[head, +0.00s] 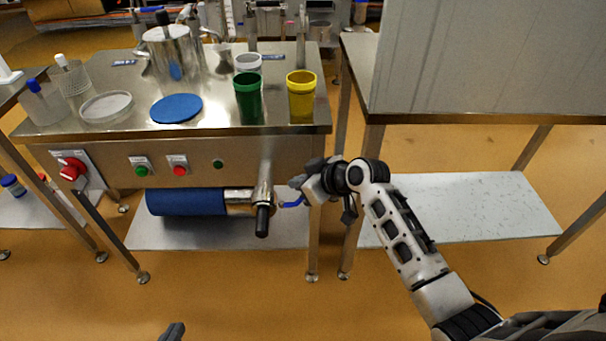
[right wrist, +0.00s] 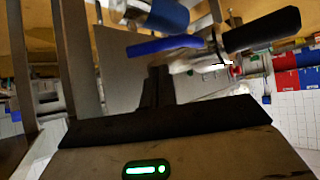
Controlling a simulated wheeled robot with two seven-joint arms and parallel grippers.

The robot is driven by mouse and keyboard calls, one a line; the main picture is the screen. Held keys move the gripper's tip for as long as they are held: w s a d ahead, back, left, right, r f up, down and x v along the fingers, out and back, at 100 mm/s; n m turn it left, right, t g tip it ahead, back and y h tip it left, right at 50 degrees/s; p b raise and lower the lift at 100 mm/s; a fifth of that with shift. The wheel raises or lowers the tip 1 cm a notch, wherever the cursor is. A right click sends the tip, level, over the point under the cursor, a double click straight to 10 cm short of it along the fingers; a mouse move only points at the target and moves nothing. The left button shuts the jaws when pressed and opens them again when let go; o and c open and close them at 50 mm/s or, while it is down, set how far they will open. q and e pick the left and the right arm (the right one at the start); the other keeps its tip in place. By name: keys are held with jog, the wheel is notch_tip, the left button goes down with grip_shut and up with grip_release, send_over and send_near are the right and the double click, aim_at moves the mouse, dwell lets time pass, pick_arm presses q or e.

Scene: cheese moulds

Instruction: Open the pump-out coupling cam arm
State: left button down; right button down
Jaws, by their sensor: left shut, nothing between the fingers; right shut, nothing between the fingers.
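The pump-out coupling (head: 265,190) is a metal fitting at the right end of a blue cylinder below the table. A black handle (head: 262,220) hangs from it and also shows in the right wrist view (right wrist: 262,30). The blue cam arm (head: 292,204) sticks out to the right of the coupling. In the right wrist view the blue cam arm (right wrist: 165,44) lies across, just beyond my fingertips. My right gripper (head: 298,183) is shut and empty, close beside the cam arm; contact cannot be told. My left gripper (head: 173,332) is shut at the bottom edge, mostly out of view.
The metal table (head: 220,120) above carries a green cup (head: 248,98), a yellow cup (head: 301,94), a blue disc (head: 176,108) and a steel jug (head: 168,50). A red rotary switch (head: 72,168) is on its front. Table legs stand close to my right forearm.

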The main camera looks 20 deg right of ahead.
pick_arm(q)
jog(key=shift+r, duration=0.1)
pick_arm(e)
jog(key=shift+s+d+f, duration=0.45)
jog(key=shift+s+d, duration=0.05)
jog(key=shift+s, duration=0.25)
pick_arm(q)
jog(key=shift+r, duration=0.1)
pick_arm(e)
jog(key=shift+s+r+p, duration=0.1)
jog(key=shift+p, duration=0.55)
pick_arm(q)
jog(key=shift+r, duration=0.25)
pick_arm(e)
jog(key=shift+m+h, duration=0.3)
pick_arm(q)
jog(key=shift+a+p, duration=0.1)
jog(key=shift+p, duration=0.25)
pick_arm(e)
jog(key=shift+s, duration=0.15)
